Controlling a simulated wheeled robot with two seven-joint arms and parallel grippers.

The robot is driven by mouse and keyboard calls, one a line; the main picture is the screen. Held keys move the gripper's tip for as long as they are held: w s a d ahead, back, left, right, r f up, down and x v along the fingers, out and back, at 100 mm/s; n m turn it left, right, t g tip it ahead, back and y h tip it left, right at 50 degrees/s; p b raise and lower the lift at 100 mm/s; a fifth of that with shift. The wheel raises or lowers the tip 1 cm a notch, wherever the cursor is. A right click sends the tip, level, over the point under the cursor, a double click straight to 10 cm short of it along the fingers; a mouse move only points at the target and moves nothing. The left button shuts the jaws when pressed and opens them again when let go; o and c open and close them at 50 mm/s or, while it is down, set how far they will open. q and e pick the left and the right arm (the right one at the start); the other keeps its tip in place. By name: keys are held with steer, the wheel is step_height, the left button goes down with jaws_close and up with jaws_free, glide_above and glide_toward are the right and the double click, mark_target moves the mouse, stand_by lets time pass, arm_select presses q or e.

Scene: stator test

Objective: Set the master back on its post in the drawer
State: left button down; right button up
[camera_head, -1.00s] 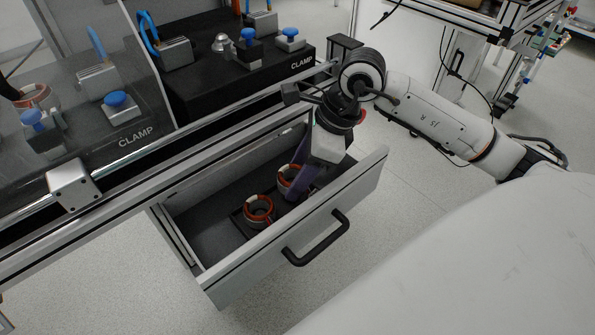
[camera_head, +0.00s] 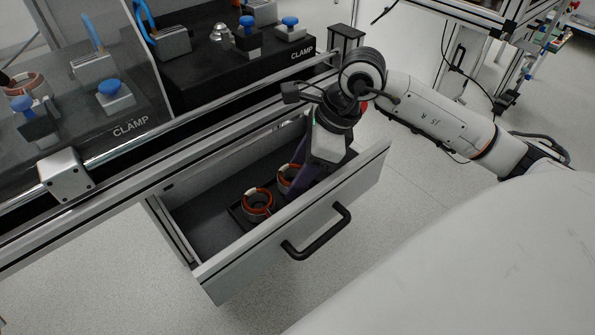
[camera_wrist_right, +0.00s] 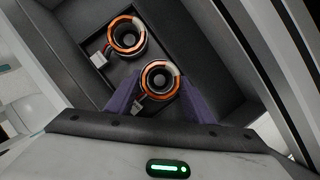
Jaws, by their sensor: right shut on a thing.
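Two ring-shaped stators with orange copper windings are in the open drawer (camera_head: 190,230). One (camera_head: 289,179) is between the purple fingers of my right gripper (camera_head: 301,181). The gripper is shut on it, and I take it for the master. In the right wrist view this stator (camera_wrist_right: 160,66) sits between the fingertips, low over a dark tray (camera_wrist_right: 112,69). Its post is hidden, so I cannot tell whether it is seated. The other stator (camera_head: 257,204) stands beside it on the tray; it also shows in the right wrist view (camera_wrist_right: 127,22). My left gripper is not in view.
The drawer front with its black handle (camera_head: 318,236) is on the near side. A rail (camera_head: 210,119) and the bench edge run above the drawer's back. Black clamp fixtures (camera_head: 200,75) with blue knobs stand behind. Another stator (camera_head: 22,84) is on the left fixture behind a clear panel.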

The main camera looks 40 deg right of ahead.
steer(key=shift+f+b, duration=0.25)
steer(key=shift+b, duration=0.1)
stand_by(0.4)
steer(key=o, duration=1.2)
steer(key=shift+c, duration=0.2)
steer(key=shift+r, duration=0.15)
steer(key=shift+r+p, duration=1.7)
steer(key=shift+r, duration=0.7)
steer(key=o, duration=0.6)
steer(key=shift+c, duration=0.2)
steer(key=shift+f, duration=0.1)
